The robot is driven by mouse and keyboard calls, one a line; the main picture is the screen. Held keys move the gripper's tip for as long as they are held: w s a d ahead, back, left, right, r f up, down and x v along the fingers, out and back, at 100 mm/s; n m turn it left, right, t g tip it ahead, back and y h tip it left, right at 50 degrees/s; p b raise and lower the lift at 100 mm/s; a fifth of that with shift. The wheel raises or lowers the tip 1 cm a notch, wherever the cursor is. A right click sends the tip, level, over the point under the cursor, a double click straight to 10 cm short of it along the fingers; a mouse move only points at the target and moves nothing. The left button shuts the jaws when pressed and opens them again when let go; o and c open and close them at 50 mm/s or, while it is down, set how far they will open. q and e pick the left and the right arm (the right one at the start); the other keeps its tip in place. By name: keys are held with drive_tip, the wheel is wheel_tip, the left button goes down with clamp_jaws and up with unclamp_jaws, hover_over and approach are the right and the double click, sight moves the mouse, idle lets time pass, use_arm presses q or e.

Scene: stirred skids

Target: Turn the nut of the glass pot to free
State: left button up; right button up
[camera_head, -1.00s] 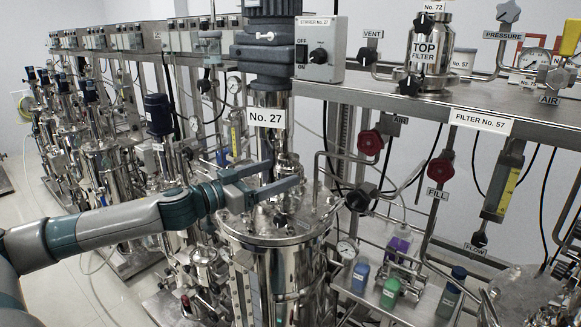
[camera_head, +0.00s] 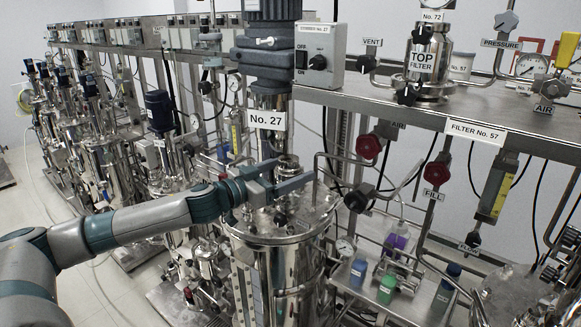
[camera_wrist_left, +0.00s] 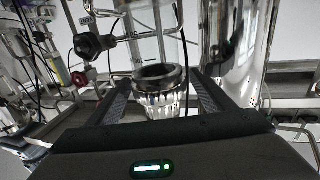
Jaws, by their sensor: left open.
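In the left wrist view, a clear glass pot (camera_wrist_left: 158,45) stands ahead of the fingers. A dark ring-shaped nut (camera_wrist_left: 161,73) sits around its lower end, above a ribbed shiny base. My left gripper (camera_wrist_left: 162,88) is open, with one finger on each side of the nut and visible space between. In the head view, my left gripper (camera_head: 294,168) reaches from the left over the lid of the steel tank, its fingers on both sides of a small shiny fitting. Whether the fingers touch anything there cannot be told. My right gripper is not in view.
The steel tank (camera_head: 275,270) stands under the gripper, with the No. 27 label (camera_head: 266,119) and dark motor above. A shelf with the top filter (camera_head: 425,65) and red valve knobs (camera_head: 368,147) is to the right. Small bottles (camera_head: 387,289) stand at lower right.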

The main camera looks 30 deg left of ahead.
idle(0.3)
use_arm(q)
drive_tip(key=c, duration=1)
drive_tip(key=shift+c, duration=0.2)
